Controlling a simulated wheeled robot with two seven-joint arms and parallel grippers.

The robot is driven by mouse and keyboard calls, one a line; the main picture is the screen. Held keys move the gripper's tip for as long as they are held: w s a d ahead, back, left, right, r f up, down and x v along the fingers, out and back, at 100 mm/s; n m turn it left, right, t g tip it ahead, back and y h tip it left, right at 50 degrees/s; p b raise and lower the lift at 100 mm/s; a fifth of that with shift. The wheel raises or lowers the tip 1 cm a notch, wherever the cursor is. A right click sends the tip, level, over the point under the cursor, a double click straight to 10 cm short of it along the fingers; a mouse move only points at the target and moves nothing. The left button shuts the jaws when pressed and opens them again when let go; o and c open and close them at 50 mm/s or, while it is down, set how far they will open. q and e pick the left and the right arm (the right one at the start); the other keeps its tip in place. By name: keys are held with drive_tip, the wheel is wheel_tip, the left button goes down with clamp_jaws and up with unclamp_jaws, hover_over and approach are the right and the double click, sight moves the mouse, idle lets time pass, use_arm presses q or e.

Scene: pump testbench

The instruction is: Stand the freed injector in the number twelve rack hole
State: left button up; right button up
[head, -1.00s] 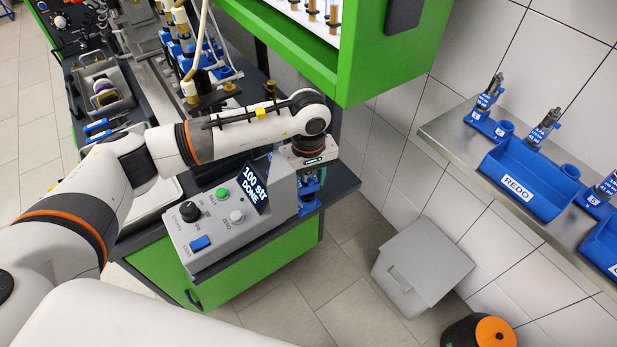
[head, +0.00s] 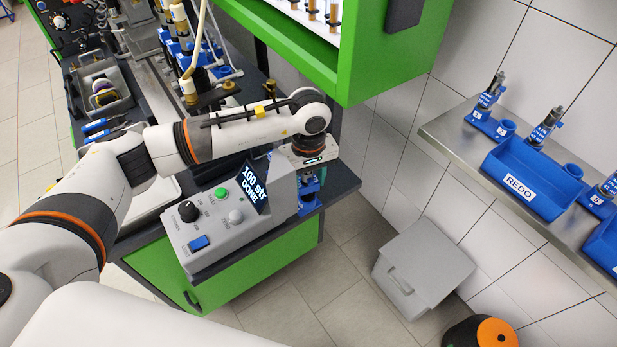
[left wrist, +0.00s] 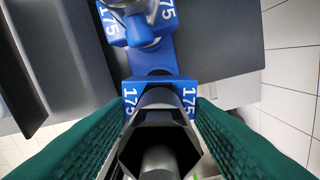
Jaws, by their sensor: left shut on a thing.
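My left gripper (head: 310,172) is at the right end of the bench, behind the grey control box, pointing down. In the left wrist view its green-padded fingers (left wrist: 162,140) are shut on an injector (left wrist: 158,155) with a dark, hex-shaped body, seen end-on. A blue piece (left wrist: 160,84) marked 175 on both sides sits around or just beyond the injector; I cannot tell which. A second blue piece marked 175 (left wrist: 150,28) with a grey part in it is just ahead. The number twelve rack hole cannot be made out. My right gripper is not in view.
The control box (head: 225,215) reads "100 str DONE". A green cabinet (head: 385,60) hangs close above my left arm. At right, a wall shelf (head: 465,150) carries injectors in blue stands (head: 490,122) and a blue REDO tray (head: 530,185). A grey bin (head: 425,265) stands on the floor.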

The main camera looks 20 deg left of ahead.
use_arm(q)
drive_tip(key=shift+f+b, duration=0.4)
drive_tip(key=shift+f, duration=0.05)
drive_tip(key=o, duration=1.1)
drive_tip(key=shift+r+p, duration=2.25)
drive_tip(key=shift+r, duration=3.25)
